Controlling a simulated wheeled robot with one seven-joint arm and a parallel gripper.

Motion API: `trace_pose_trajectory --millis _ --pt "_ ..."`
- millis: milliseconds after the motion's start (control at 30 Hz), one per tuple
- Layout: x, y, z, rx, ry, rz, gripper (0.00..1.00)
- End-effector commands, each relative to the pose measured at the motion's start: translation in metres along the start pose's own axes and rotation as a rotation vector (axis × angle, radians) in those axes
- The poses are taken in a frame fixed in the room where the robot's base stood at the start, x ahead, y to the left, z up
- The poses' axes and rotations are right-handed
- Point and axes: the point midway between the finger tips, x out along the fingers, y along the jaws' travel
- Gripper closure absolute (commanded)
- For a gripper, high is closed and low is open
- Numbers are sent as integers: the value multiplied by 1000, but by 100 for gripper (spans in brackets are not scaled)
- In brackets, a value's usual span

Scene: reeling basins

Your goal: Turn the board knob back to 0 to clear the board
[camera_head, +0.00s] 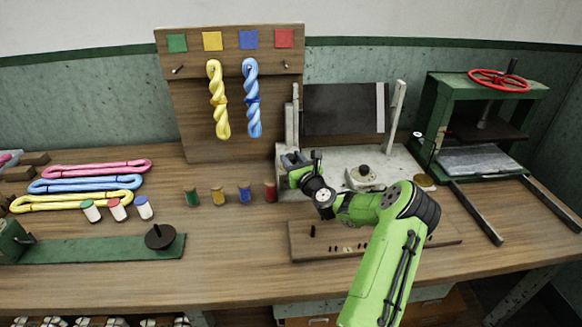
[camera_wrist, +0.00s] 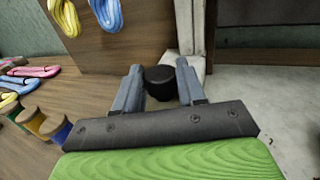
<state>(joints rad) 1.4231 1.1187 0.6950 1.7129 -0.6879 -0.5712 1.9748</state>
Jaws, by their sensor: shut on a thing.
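My gripper (camera_head: 298,160) is at the left front of the grey-white stand (camera_head: 330,160), near the foot of its left post. In the wrist view my gripper (camera_wrist: 159,84) has its two fingers on either side of a short round black knob (camera_wrist: 160,77) and is shut on it. In the head view the gripper hides this knob. A dark board panel (camera_head: 340,110) stands between the stand's two light posts. Any scale or number marks by the knob are hidden or too small to read.
A dark knob on a pale round base (camera_head: 363,172) sits to the right of my gripper. A green press with a red handwheel (camera_head: 500,80) stands further right. Yellow (camera_head: 218,100) and blue (camera_head: 252,100) skeins hang behind left. Several coloured spools (camera_head: 218,196) stand left of my arm.

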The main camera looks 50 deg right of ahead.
Motion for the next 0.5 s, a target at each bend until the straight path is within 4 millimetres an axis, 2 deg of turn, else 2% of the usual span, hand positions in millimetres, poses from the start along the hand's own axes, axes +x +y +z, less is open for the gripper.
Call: trace_pose_trajectory --millis 500 --pt "2 -8 0 2 2 370 91"
